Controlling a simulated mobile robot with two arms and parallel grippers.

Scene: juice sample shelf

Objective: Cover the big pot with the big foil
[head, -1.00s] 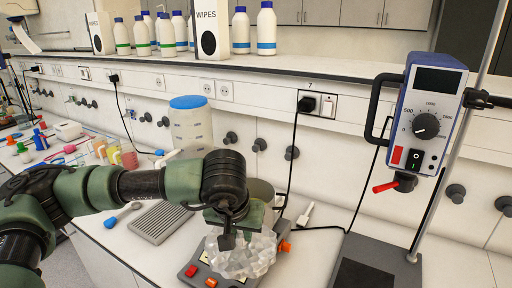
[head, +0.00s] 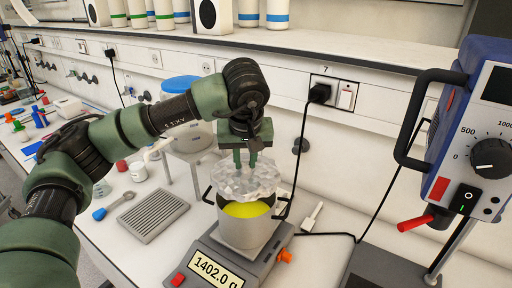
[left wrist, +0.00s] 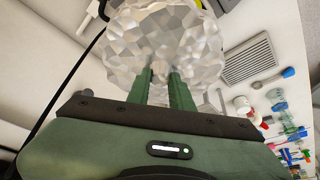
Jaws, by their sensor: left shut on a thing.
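The big pot (head: 246,234) is a grey metal pot with dark side handles and yellow liquid inside. It stands on a scale whose display reads 1402.0 g. The big foil (head: 245,176) is a crinkled, silvery, faceted sheet. My left gripper (head: 245,165) is shut on the foil and holds it above the back part of the pot's opening. The yellow liquid shows below the foil's front edge. In the left wrist view the foil (left wrist: 165,45) spreads beyond the fingertips and hides most of the pot. My right gripper is not in view.
A stirrer device on a stand (head: 470,150) is at the right. A large blue-lidded container (head: 185,125) stands behind my left arm. A ribbed grey tray (head: 153,217) lies left of the scale.

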